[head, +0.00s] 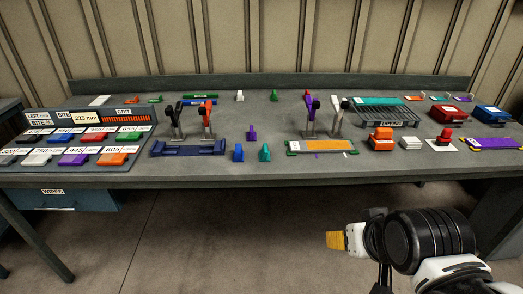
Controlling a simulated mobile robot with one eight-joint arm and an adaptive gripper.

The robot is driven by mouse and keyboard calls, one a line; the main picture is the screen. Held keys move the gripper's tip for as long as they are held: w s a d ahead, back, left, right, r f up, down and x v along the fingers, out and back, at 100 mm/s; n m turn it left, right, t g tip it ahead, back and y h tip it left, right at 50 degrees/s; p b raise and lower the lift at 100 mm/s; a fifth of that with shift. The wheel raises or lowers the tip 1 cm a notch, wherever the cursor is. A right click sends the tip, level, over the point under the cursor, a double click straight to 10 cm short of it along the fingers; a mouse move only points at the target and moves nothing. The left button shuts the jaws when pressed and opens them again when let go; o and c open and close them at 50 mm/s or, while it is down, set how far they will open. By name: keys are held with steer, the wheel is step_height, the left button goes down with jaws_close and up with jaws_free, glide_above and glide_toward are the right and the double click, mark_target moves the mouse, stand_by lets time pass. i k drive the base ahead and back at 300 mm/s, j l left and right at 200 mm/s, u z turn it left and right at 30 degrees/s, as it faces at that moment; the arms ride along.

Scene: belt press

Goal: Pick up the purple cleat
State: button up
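A small purple cleat (252,134) stands upright on the grey workbench (215,172), near the middle, in the head view. A blue cleat (238,152) and a green cleat (264,152) stand just in front of it, apart from it. My gripper (335,240) is at the lower right, in front of the bench edge and well away from the purple cleat. A yellow-orange fingertip shows, but its side-on angle hides the gap between the fingers.
A dark blue bar fixture (188,148) lies left and an orange plate (321,147) right. Bench around the cleat is bare.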

mark_target(251, 136)
steer(key=i+j, duration=0.3)
steer(key=i, duration=0.25)
steer(key=i+j, duration=0.35)
steer(key=i, duration=0.15)
steer(key=i+j, duration=0.3)
steer(key=i, duration=0.25)
